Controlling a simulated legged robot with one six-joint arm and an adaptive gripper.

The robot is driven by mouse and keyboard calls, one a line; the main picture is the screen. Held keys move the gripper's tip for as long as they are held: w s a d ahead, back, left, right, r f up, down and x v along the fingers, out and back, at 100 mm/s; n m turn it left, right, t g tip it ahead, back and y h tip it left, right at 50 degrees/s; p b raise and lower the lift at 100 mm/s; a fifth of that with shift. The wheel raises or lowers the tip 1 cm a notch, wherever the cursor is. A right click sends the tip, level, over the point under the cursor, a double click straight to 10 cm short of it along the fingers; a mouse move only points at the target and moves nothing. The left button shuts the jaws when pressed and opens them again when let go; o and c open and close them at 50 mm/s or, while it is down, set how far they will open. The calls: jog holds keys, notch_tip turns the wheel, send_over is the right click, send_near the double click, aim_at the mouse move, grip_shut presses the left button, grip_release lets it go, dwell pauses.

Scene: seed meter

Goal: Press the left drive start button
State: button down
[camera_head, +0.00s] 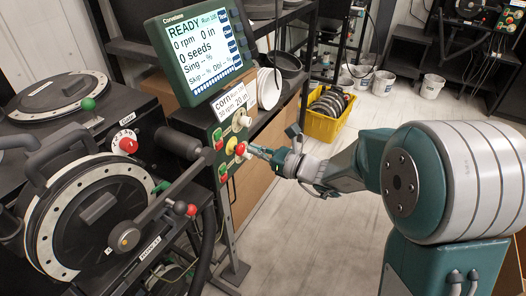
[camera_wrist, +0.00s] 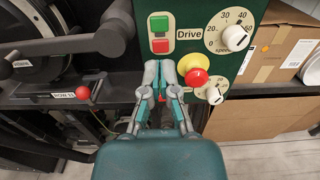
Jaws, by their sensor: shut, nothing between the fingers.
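A green control panel (camera_head: 231,129) stands below the display. In the wrist view, a green button (camera_wrist: 160,23) sits above a red button (camera_wrist: 160,45), left of the "Drive" label. The head view shows a second green-and-red pair (camera_head: 223,173) lower on the panel; in the wrist view my fingers hide that area. I cannot tell which pair is the left drive. My gripper (camera_wrist: 160,70) is shut and empty, its tips just below the upper red button in the picture. In the head view, my gripper (camera_head: 253,150) points at the panel from the right; contact is unclear.
A red knob on a yellow base (camera_wrist: 196,76) is right of my fingers, near white dials (camera_wrist: 235,37). A black lever arm (camera_head: 165,204) with a red ball lies left of the panel. The display (camera_head: 204,47) reads READY, 0 rpm. Floor space is open behind my arm.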

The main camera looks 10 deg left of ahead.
aim_at(219, 136)
jog(key=x, duration=0.9)
